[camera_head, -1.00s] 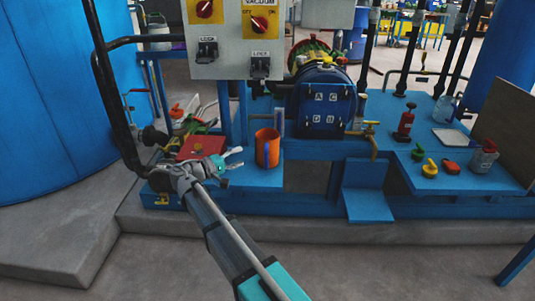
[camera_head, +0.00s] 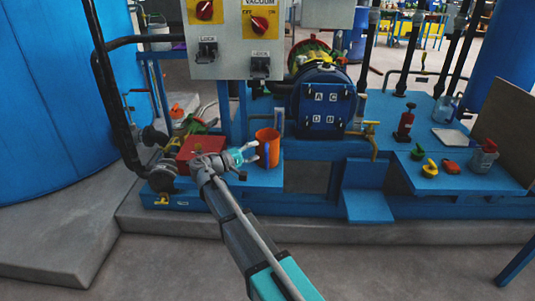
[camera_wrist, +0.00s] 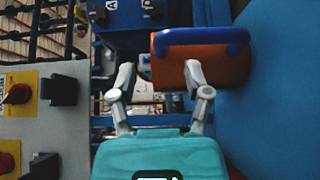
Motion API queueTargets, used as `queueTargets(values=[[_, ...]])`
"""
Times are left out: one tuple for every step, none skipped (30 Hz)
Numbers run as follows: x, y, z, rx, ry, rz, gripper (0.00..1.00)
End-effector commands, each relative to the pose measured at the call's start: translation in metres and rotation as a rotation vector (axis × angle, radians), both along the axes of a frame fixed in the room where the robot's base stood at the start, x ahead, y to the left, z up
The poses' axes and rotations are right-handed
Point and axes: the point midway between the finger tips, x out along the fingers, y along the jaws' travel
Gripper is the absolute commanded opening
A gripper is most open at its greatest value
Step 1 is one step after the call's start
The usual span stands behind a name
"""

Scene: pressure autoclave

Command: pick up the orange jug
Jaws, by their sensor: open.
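The orange jug (camera_head: 270,148) stands upright on the blue bench below the control panel. In the wrist view the orange jug (camera_wrist: 222,68) lies just beyond the fingers, a little right of centre, with a blue handle-like bar (camera_wrist: 200,38) along its top side. My gripper (camera_head: 252,160) is close to the jug's left side in the head view. In the wrist view my gripper (camera_wrist: 160,78) is open and empty. The right fingertip overlaps the jug's near edge in that picture; I cannot tell if it touches.
A red box (camera_head: 200,147) is left of the jug. The grey control panel (camera_head: 232,45) hangs above, and the blue lettered autoclave door (camera_head: 325,105) is to the right. A brass tap (camera_head: 371,138) sticks out further right. The small front shelf (camera_head: 368,205) is bare.

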Motion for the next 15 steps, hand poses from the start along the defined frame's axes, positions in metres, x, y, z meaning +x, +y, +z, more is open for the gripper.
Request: queueTargets(values=[[0.003,-0.003,0.0,0.0,0.0,-0.001,0.63],[0.004,-0.005,0.0,0.0,0.0,-0.001,0.63],[0.007,-0.009,0.0,0.0,0.0,-0.001,0.63],[0.01,-0.011,-0.001,0.0,0.0,-0.001,0.63],[0.012,-0.014,-0.001,0.0,0.0,-0.001,0.63],[0.015,-0.018,-0.001,0.0,0.0,-0.002,0.63],[0.017,-0.021,-0.001,0.0,0.0,-0.002,0.63],[0.019,-0.024,-0.001,0.0,0.0,-0.002,0.63],[0.021,-0.027,-0.001,0.0,0.0,-0.001,0.63],[0.023,-0.029,-0.001,0.0,0.0,-0.001,0.63],[0.025,-0.032,-0.001,0.0,0.0,0.0,0.63],[0.026,-0.034,-0.001,0.0,0.0,-0.001,0.63],[0.027,-0.036,-0.001,0.0,0.0,-0.001,0.63],[0.028,-0.036,-0.001,0.0,0.0,-0.001,0.63],[0.028,-0.037,-0.001,0.0,0.0,0.0,0.63]])
